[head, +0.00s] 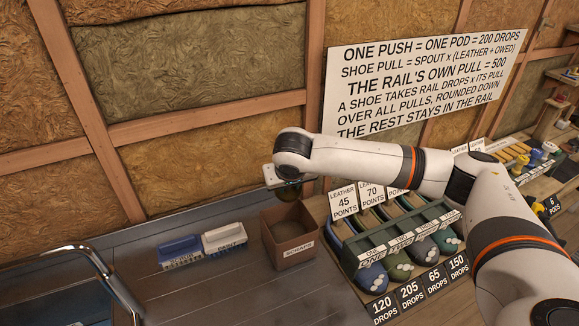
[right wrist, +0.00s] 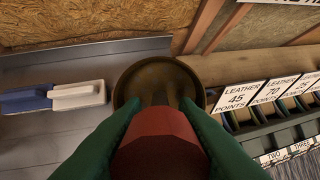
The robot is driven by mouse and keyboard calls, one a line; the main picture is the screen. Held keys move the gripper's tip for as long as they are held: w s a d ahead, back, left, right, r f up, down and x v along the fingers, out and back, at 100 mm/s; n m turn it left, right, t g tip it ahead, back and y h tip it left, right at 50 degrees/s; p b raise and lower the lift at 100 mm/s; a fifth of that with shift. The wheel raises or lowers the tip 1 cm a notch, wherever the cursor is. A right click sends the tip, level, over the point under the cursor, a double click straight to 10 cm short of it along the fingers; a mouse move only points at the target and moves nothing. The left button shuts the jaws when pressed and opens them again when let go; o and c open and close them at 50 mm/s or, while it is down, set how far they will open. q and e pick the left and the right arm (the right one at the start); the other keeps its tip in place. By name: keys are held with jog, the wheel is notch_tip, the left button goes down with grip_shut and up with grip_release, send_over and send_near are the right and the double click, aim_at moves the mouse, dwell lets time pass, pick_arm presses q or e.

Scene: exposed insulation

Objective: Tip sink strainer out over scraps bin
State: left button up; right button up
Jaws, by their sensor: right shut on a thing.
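My right gripper (head: 286,183) is over the scraps bin (head: 290,240), an open brown box with a SCRAPS label on the counter. In the right wrist view its green fingers (right wrist: 160,135) are shut on a dull red part (right wrist: 158,150), which looks like the handle of the sink strainer. The strainer's round, dark bronze bowl (right wrist: 160,75) shows beyond it. In the head view the strainer (head: 288,194) is a small dark shape under the gripper, above the bin's back edge. I cannot tell its exact tilt or whether it holds scraps. My left gripper is out of view.
A blue block (head: 180,250) and a white block (head: 224,239) lie left of the bin. A chrome faucet (head: 95,258) is at lower left. A green divided rack (head: 400,238) with labels stands close on the right. The insulated wall rises behind.

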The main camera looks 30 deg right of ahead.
jog(key=g+p, duration=0.1)
jog(key=p, duration=0.2)
jog(key=r+g+y+p, duration=0.1)
jog(key=p, duration=0.2)
jog(key=shift+w+d+r+g+p, duration=0.1)
jog(key=shift+w+d+g+p, duration=0.05)
jog(key=shift+w+g+p, duration=0.25)
jog(key=shift+w+d+f+g+y+p, duration=0.1)
jog(key=shift+w+f+g+y+p, duration=0.1)
jog(key=shift+f+g+y+p, duration=0.5)
jog(key=shift+w+r+g+b, duration=0.1)
jog(key=shift+g+b, duration=0.3)
jog(key=shift+b, duration=0.05)
notch_tip(320, 180, up, 2)
jog(key=shift+r, duration=0.6)
jog(key=shift+f, duration=0.1)
